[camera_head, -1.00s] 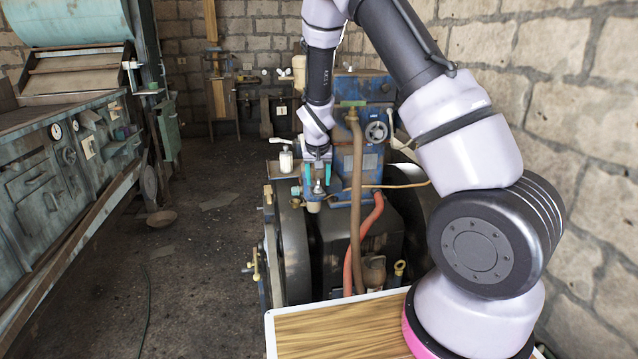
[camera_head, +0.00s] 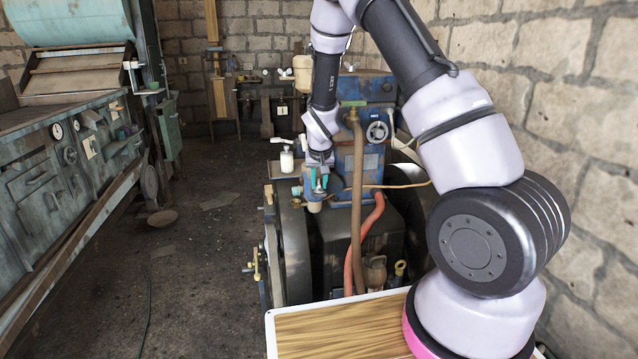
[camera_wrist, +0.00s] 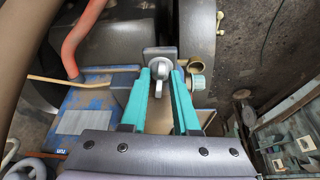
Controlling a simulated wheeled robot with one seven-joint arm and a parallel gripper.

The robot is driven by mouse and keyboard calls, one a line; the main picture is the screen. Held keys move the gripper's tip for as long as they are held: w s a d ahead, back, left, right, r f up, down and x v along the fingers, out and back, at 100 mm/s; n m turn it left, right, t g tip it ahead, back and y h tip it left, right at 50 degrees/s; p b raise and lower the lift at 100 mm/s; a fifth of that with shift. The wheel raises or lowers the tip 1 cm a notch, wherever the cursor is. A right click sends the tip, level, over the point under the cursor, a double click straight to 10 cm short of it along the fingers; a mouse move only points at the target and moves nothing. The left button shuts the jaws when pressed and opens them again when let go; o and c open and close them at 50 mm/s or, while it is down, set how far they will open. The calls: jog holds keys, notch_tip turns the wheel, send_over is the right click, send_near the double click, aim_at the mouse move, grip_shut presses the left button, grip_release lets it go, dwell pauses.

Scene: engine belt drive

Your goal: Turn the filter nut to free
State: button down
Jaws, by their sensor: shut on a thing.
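The filter nut (camera_wrist: 160,66) is a grey metal piece with a rounded head and a narrow stem, seen in the wrist view between the tips of my teal fingers. My gripper (camera_wrist: 161,78) is shut on it, with one finger on either side. In the head view my gripper (camera_head: 319,184) points down at the left front of the blue engine (camera_head: 370,160). There the fingers largely hide the nut. A pale cup-shaped part (camera_head: 314,206) shows just below the fingertips.
A brown hose (camera_head: 356,190) and a red hose (camera_head: 366,235) run just right of my gripper. A white bottle (camera_head: 287,160) stands on a small ledge to the left. A dark flywheel (camera_head: 293,250) is below. A brass cup (camera_wrist: 195,65) sits close beside the fingers.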

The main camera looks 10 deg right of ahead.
jog(key=shift+n+y, duration=0.3)
jog(key=shift+n, duration=0.7)
jog(key=c, duration=0.7)
grip_release()
jog(key=shift+o, duration=0.2)
jog(key=v, duration=1)
jog(key=shift+s+r, duration=0.25)
jog(key=shift+r, duration=0.1)
jog(key=shift+d, duration=0.1)
